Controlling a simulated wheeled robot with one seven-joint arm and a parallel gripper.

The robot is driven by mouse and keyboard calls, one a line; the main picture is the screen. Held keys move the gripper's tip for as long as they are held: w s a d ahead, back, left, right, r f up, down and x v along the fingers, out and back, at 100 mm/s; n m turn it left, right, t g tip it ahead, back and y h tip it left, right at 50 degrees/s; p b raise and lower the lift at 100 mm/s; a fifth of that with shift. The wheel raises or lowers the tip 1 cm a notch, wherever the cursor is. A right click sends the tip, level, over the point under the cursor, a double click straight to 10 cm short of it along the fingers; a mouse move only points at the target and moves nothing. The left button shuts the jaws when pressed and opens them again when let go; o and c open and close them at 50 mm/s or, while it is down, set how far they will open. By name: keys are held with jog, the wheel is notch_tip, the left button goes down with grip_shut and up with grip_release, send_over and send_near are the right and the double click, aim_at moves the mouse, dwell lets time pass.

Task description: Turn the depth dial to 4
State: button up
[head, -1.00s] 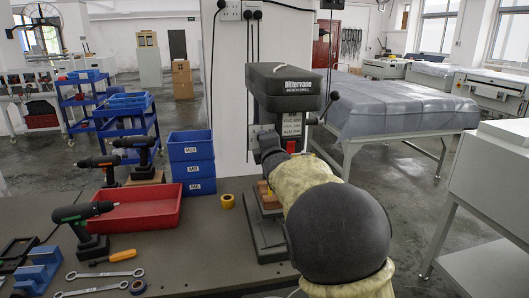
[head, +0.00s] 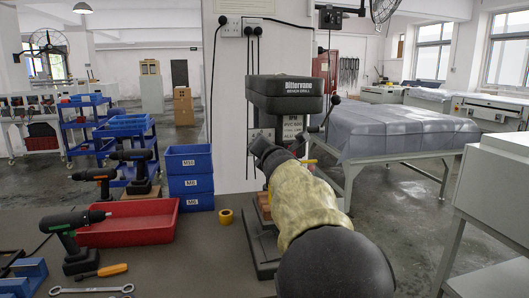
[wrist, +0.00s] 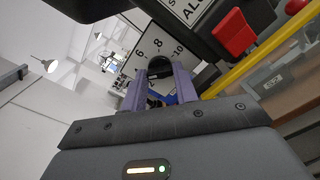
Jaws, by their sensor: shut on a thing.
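The bench drill (head: 285,88) stands on the bench, with a dark head and a white label plate. In the wrist view its white scale plate (wrist: 147,45) shows the numbers 6, 8 and 10. The black depth dial (wrist: 160,68) sits in front of this plate, between the purple fingers of my gripper (wrist: 160,76). My gripper is shut on the dial. The fingers hide part of the dial and the lower scale, so 4 and the pointer's exact setting cannot be read. In the head view my arm hides the dial and fingertips.
A red part (wrist: 233,32) and a yellow bar (wrist: 250,70) are right of my gripper in the wrist view. Left of the drill are blue bins (head: 190,178), a red tray (head: 130,222), a yellow tape roll (head: 226,216) and several cordless drills.

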jog(key=shift+f, duration=0.15)
jog(key=o, duration=1)
jog(key=shift+s, duration=0.15)
jog(key=shift+b+v, duration=8.6)
jog(key=shift+b, duration=1.65)
